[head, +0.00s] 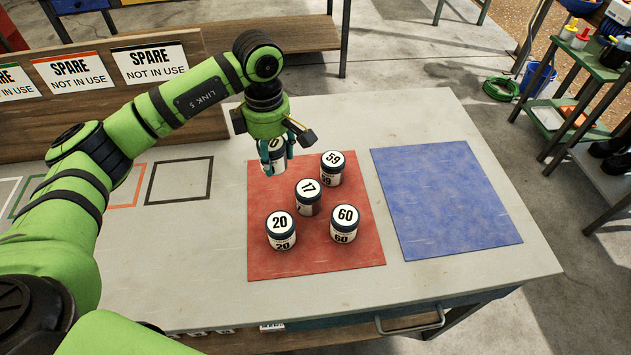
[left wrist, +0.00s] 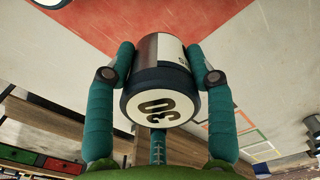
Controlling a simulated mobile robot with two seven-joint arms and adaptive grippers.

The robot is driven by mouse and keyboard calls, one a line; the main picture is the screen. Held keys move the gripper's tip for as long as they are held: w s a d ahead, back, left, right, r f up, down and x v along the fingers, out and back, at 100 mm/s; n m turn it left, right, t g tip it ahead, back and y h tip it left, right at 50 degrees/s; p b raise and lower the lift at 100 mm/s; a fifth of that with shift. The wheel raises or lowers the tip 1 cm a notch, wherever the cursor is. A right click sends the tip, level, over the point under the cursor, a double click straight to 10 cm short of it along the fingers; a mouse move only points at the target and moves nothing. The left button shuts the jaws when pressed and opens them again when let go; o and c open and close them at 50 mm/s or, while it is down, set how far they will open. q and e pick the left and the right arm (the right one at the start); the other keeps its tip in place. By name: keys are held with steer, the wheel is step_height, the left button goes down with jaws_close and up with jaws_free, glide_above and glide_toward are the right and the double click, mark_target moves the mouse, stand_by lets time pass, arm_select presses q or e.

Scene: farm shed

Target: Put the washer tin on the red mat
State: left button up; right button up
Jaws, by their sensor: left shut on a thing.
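My left gripper (head: 273,160) is shut around a white tin with a dark lid (head: 272,146), at the far left corner of the red mat (head: 318,263). In the left wrist view this tin (left wrist: 158,106) sits between the two teal fingers, and its lid number looks like 30. I cannot tell whether its base touches the mat. Four similar tins stand upright on the mat: 59 (head: 332,169), 17 (head: 308,198), 20 (head: 281,231) and 60 (head: 344,224). No tin shows a washer name. My right gripper is out of view.
A blue mat (head: 445,200) lies empty to the right on the pale table. Coloured outlined squares, one of them black (head: 180,180), lie on the left. A board with "SPARE, NOT IN USE" signs (head: 150,64) stands along the back left edge.

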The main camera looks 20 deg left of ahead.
arm_select(q)
steer(key=shift+w+a+f+n, duration=0.1)
steer(key=shift+w+f+n, duration=0.15)
steer(key=shift+n, duration=0.15)
steer(key=p, duration=0.2)
glide_above(279, 193)
step_height(279, 193, down, 5)
steer(key=shift+s+r, duration=0.1)
steer(key=shift+s, duration=0.05)
steer(key=shift+f, duration=0.75)
step_height(279, 193, down, 3)
steer(key=shift+r+p, duration=0.1)
steer(key=shift+p, duration=0.4)
steer(key=shift+f+b, duration=0.25)
steer(key=shift+b, duration=0.05)
steer(key=o, duration=1.2)
steer(key=shift+r, duration=0.1)
steer(key=shift+o, duration=0.2)
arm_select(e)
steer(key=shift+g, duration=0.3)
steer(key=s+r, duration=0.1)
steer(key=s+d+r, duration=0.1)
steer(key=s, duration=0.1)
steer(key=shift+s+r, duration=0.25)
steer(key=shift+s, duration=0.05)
